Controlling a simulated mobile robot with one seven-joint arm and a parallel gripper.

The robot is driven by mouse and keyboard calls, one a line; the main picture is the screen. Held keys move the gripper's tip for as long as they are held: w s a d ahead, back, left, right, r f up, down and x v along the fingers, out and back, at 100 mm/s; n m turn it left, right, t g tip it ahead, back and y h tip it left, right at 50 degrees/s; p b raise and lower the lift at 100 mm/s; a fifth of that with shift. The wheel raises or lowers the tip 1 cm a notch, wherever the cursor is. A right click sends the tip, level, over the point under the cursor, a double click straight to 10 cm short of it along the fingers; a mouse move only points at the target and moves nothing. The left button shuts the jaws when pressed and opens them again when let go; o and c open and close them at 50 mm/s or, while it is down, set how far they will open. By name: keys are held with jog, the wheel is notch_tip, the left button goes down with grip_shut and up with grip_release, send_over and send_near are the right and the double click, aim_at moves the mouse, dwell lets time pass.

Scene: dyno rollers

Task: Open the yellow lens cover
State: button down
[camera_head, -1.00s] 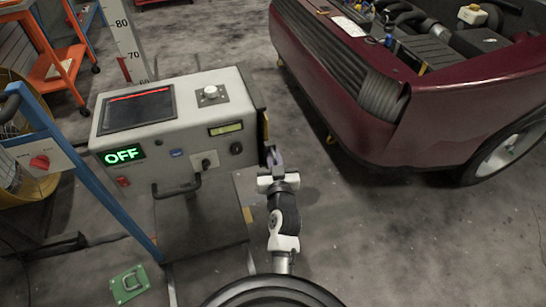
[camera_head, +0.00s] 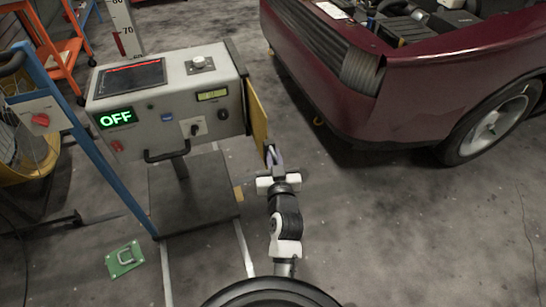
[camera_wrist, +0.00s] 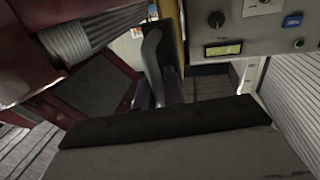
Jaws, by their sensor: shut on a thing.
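The yellow lens cover (camera_head: 258,118) is a flat panel on the right side of the grey box (camera_head: 165,100). In the head view it stands swung out at an angle from the box's right edge. My gripper (camera_head: 272,160) is at its lower outer edge. In the wrist view my gripper (camera_wrist: 158,92) is shut on a grey curved handle (camera_wrist: 152,50) beside the cover. There the cover shows as a narrow yellow strip (camera_wrist: 179,32). Most of its outer face is hidden from both views.
The dark red car (camera_head: 400,85) stands at the right, apart from the cover. The blue frame (camera_head: 85,145) stands left of the box. A green plate (camera_head: 125,259) lies on the floor at lower left. The floor right of my arm is clear.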

jog(key=shift+s+d, duration=0.2)
jog(key=shift+s, duration=0.3)
jog(key=c, duration=1.5)
grip_release()
jog(key=shift+s, duration=0.1)
